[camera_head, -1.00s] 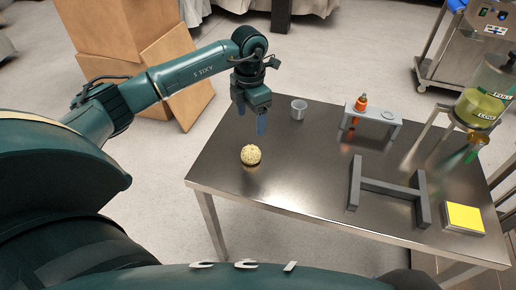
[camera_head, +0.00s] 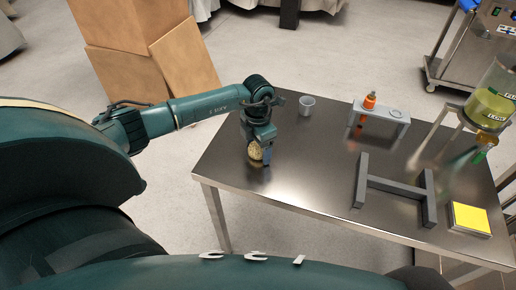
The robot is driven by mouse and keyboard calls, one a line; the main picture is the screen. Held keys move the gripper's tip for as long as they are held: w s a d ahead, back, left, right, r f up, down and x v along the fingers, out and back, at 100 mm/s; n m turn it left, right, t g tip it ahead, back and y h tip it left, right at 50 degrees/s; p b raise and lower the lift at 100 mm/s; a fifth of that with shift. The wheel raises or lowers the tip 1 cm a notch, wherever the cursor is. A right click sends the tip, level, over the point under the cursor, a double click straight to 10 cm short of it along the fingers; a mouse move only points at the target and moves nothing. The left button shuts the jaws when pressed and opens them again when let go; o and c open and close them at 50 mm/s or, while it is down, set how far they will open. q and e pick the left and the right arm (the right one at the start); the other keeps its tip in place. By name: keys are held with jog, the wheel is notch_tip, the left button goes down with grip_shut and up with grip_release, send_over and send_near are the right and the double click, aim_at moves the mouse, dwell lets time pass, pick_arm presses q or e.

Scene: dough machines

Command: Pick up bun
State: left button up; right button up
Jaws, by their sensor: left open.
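The bun (camera_head: 255,151) is a small round, pale yellow, rough-topped thing on the left part of the steel table (camera_head: 310,172). My left gripper (camera_head: 260,156) is low over the table at the bun, pointing down, with its jaws open. One finger covers part of the bun's right side. I cannot tell whether the fingers touch it. My right gripper is not in view.
A grey cup (camera_head: 306,105) stands behind the bun. A small grey stand (camera_head: 381,112) holds an orange bottle (camera_head: 369,101). A dark H-shaped frame (camera_head: 396,188), a yellow pad (camera_head: 470,218) and a dispenser (camera_head: 492,105) are to the right. The table's front middle is clear.

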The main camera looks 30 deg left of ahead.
pick_arm(q)
jog(key=shift+c, duration=0.2)
jog(key=c, duration=1)
